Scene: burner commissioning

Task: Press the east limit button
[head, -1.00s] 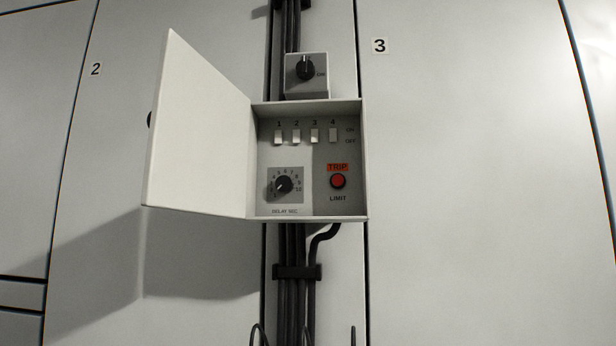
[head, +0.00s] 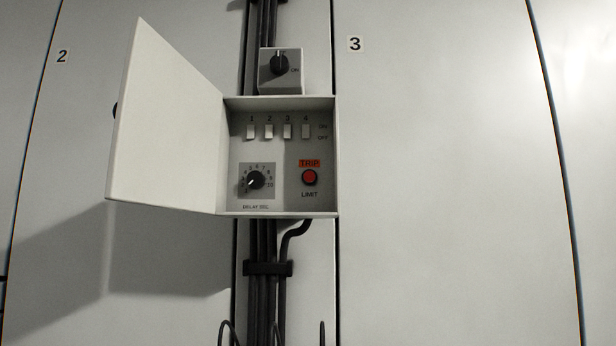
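A red round button (head: 309,177) marked LIMIT sits in the lower right of an open white control box (head: 281,214). No label in view says east. The box door (head: 165,120) stands open to the left. Neither of my grippers is in the head view.
Inside the box are several white switches (head: 269,132) and a black delay dial (head: 255,180). A rotary switch (head: 279,64) marked ON is above the box. Black cables (head: 263,300) run below. Flat panel 3 (head: 450,180) is clear to the right.

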